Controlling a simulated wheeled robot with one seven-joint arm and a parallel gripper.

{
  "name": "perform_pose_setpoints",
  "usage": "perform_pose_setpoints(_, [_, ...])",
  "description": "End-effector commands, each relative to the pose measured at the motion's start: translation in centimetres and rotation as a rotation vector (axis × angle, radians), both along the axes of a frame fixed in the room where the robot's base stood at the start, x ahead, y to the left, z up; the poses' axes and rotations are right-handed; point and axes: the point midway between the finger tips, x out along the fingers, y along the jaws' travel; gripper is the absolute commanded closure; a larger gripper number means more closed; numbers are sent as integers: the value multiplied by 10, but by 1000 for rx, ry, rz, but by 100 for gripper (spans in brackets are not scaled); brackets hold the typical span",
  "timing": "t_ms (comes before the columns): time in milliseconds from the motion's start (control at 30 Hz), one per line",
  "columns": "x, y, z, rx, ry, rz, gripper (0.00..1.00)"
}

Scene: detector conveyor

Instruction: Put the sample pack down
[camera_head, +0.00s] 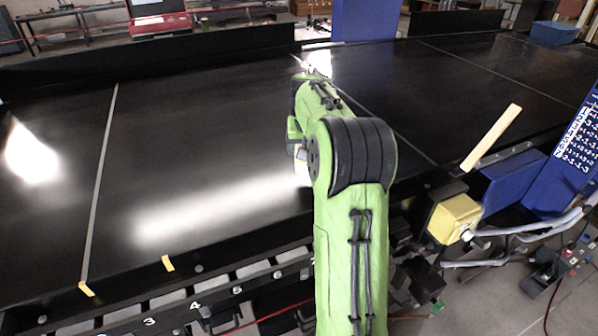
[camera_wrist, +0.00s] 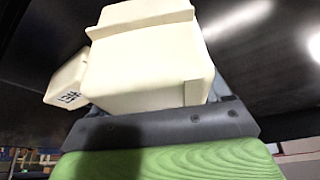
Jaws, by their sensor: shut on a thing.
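A large cream block (camera_wrist: 150,62), seemingly the sample pack, fills the middle of the wrist view. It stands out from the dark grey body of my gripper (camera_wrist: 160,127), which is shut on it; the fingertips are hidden. A smaller cream box (camera_wrist: 68,78) with black marks shows at its left; I cannot tell whether the two touch. In the head view, my green arm reaches over the wide black conveyor (camera_head: 200,140) and hides most of the gripper. A bit of cream (camera_head: 301,165) shows left of the arm. The gap between pack and belt cannot be judged.
The belt left of my arm is clear, with bright glare and a pale line. Yellow tape marks (camera_head: 168,263) and a numbered edge run along the front. At right stand a pale bar (camera_head: 491,137), a yellow box (camera_head: 454,217) and blue panels (camera_head: 512,184).

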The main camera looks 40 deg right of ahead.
Motion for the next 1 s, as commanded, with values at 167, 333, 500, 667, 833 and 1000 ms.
perform_pose_setpoints(167, [0,1,-37,2,1,2,80])
perform_pose_setpoints(333, [0,0,-67,3,1,1,80])
perform_pose_setpoints(500, [1,0,-77,-1,-3,0,80])
perform_pose_setpoints(667, [1,0,-77,-1,-3,0,80])
perform_pose_setpoints(833, [0,1,-81,0,0,1,16])
perform_pose_setpoints(1000, [0,0,-81,1,0,1,0])
